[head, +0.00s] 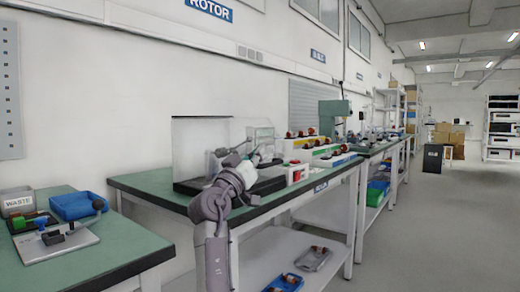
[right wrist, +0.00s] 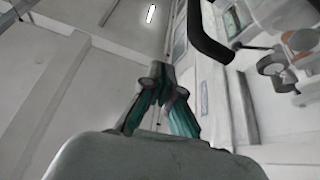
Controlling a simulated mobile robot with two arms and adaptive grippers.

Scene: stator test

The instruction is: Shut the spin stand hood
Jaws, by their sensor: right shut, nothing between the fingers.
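The spin stand hood (head: 200,140) is a clear box-like cover on the green bench in the head view. It stands over the left part of a dark base (head: 190,187); I cannot tell its exact hinge position. My right gripper (head: 258,154) is at the right side of the hood, partly in front of the stand, with its arm rising from below. In the right wrist view the fingers of this gripper (right wrist: 165,78) are together and empty. A black curved bar (right wrist: 207,38), possibly a handle, is close above and right of the fingertips. My left gripper is not in view.
A red-and-white button box (head: 297,173) and colored racks of parts (head: 325,152) stand right of the stand. A green press (head: 333,115) is farther back. A left bench (head: 110,250) holds a blue bin (head: 75,206) and a waste box (head: 17,202). The aisle at right is free.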

